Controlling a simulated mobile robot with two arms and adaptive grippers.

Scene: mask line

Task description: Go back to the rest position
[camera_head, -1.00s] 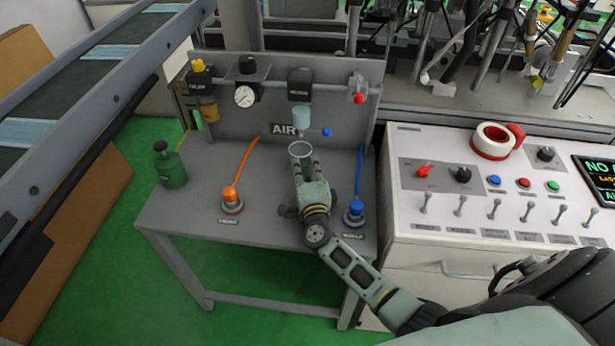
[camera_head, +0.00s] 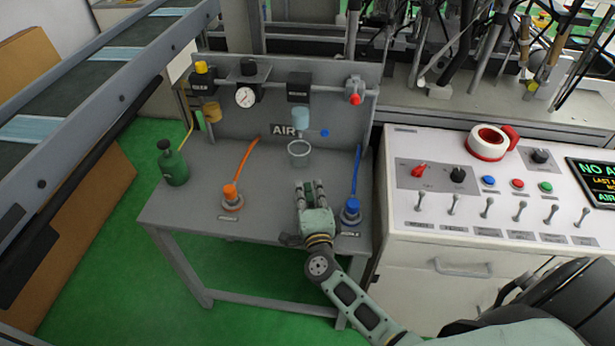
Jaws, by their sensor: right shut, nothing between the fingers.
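My right gripper (camera_head: 310,189) reaches in from the lower right over the grey air table (camera_head: 190,212). It is shut and empty, with its fingertips pointing away toward the back panel. A clear cup (camera_head: 299,153) stands on the table just beyond the fingertips, apart from them. The right gripper lies between the orange hose fitting (camera_head: 231,195) and the blue hose fitting (camera_head: 351,209), closer to the blue one. My left gripper is not in the picture.
A green bottle (camera_head: 172,165) stands at the table's left edge. The back panel carries a gauge (camera_head: 245,97) and a red-knobbed valve (camera_head: 354,92). A conveyor (camera_head: 85,75) runs along the left.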

